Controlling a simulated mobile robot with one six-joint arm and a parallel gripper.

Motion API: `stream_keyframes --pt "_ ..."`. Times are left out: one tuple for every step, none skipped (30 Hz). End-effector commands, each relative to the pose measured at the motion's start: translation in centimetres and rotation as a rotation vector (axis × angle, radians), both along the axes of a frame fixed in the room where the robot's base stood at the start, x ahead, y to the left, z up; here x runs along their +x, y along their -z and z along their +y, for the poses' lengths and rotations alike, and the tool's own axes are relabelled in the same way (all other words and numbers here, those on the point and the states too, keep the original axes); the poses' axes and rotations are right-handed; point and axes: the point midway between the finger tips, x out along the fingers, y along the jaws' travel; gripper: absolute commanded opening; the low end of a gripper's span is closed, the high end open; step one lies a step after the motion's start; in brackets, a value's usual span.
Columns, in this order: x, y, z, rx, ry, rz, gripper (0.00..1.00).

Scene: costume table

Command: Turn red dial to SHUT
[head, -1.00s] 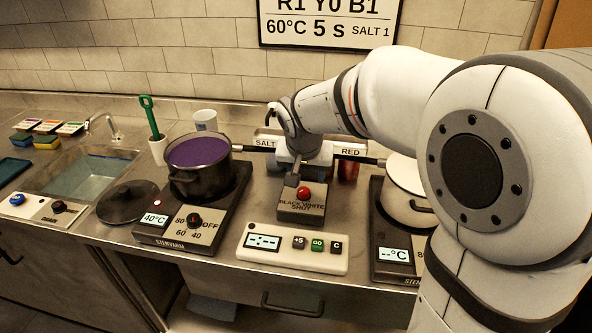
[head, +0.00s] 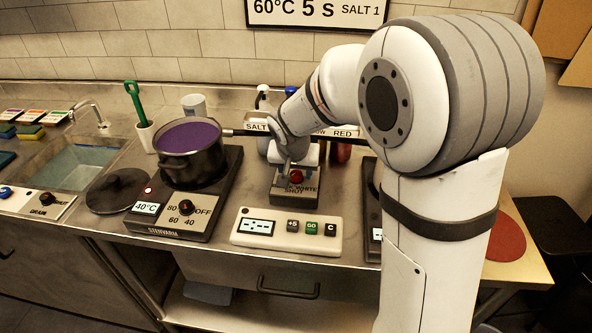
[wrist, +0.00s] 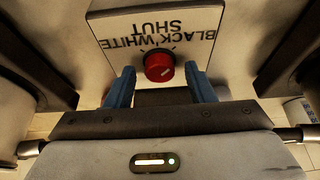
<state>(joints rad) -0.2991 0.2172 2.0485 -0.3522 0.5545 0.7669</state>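The red dial (head: 296,178) sits on a dark box (head: 283,196) lettered BLACK, WHITE and SHUT.
A pot of purple liquid (head: 187,138) stands on a hotplate (head: 160,222) showing 40°C, left of the box. A white timer panel (head: 286,244) lies in front. Bars beside the SALT and RED labels (head: 342,133) run behind. My arm hides most of the right side.

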Motion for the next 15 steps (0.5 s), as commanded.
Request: stream_keyframes --pt "-0.01 -0.01 0.01 0.000 0.000 0.000 0.45" --pt "-0.01 -0.01 0.01 0.000 0.000 0.000 0.43" --pt "-0.01 -0.01 0.01 0.000 0.000 0.000 0.40" --pt "-0.01 -0.01 0.01 0.000 0.000 0.000 0.37" --pt "-0.01 -0.01 0.02 0.000 0.000 0.000 0.35" --pt "-0.02 -0.02 0.02 0.000 0.000 0.000 0.31" --pt "-0.02 -0.02 0.02 0.000 0.000 0.000 0.29" --pt "-0.02 -0.02 0.02 0.000 -0.001 0.000 0.26" --pt "-0.02 -0.03 0.03 0.000 -0.001 0.000 0.23" --pt "-0.03 -0.03 0.04 0.000 -0.001 0.000 0.21" --pt "-0.03 -0.03 0.04 0.000 -0.001 0.000 0.18" --pt "-0.03 -0.03 0.05 0.000 -0.001 0.000 0.15" --pt "-0.03 -0.04 0.05 0.000 -0.001 0.000 0.12" --pt "-0.03 -0.04 0.05 0.000 -0.001 0.000 0.10" --pt "-0.03 -0.04 0.06 0.000 -0.001 0.000 0.07"
